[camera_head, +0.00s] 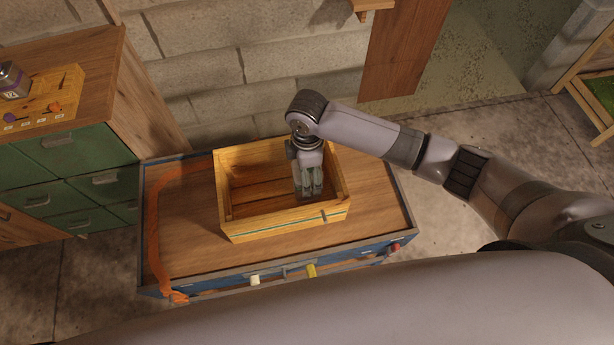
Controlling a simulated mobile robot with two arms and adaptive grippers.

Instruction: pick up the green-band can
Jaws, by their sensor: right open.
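I cannot make out a green-band can; my right gripper hides part of the crate's inside. The wooden crate (238,228) stands on the low blue-edged chest, with a thin green line along its front wall. My right gripper (309,192) points down into the crate at its right side, near the right wall. It is open; whether anything stands between or under its fingers I cannot tell. My left gripper is not in view.
The low chest (385,215) has an orange strap (155,220) on its left and coloured pegs along its front. A block wall stands behind.

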